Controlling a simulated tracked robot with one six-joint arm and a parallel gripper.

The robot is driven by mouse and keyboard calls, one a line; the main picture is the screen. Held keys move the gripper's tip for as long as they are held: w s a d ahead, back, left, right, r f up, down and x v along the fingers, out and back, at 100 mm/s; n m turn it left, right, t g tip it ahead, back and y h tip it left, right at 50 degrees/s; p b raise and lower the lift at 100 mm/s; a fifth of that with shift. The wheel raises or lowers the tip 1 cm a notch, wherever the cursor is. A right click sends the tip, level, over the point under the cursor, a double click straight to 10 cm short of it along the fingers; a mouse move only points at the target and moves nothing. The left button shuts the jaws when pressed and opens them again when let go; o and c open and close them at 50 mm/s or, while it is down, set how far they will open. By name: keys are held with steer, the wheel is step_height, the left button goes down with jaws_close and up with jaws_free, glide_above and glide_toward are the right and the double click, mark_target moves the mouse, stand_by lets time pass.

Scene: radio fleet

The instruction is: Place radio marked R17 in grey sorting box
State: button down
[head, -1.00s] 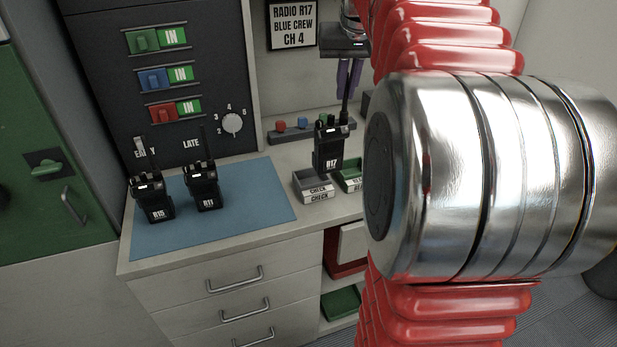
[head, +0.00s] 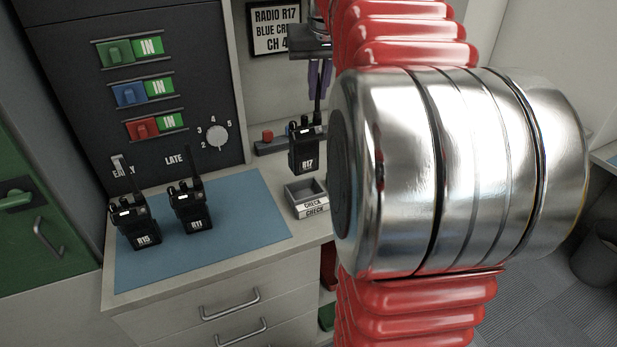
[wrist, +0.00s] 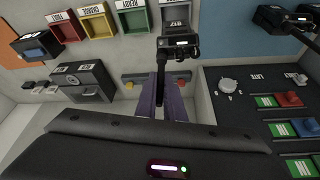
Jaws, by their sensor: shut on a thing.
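The black radio marked R17 (head: 304,152) hangs upright from my gripper. My gripper (head: 319,88) has purple fingers shut on its antenna; the same fingers (wrist: 162,108) show close around the antenna in the wrist view, where the radio (wrist: 178,46) points away from me. The grey sorting box (head: 312,207), labelled CHECK, stands on the counter just below the radio in the head view. It shows empty there. In the wrist view the radio overlaps the grey box (wrist: 172,12) at the top edge. How high the radio is above it is hard to tell.
Radios R15 (head: 138,228) and R11 (head: 194,208) stand on a blue mat (head: 245,225). Green (wrist: 133,22), yellow (wrist: 98,27) and red (wrist: 67,30) boxes line up beside the grey one. A dark panel with a dial (head: 217,135) stands behind. My arm hides the counter's right side.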

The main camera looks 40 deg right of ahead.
mark_target(318, 109)
steer(key=shift+f, duration=2.95)
steer(key=shift+f, duration=1.95)
steer(key=c, duration=1.9)
jaws_free()
steer(key=shift+o, duration=0.2)
steer(key=v, duration=1.2)
steer(key=shift+a, duration=0.1)
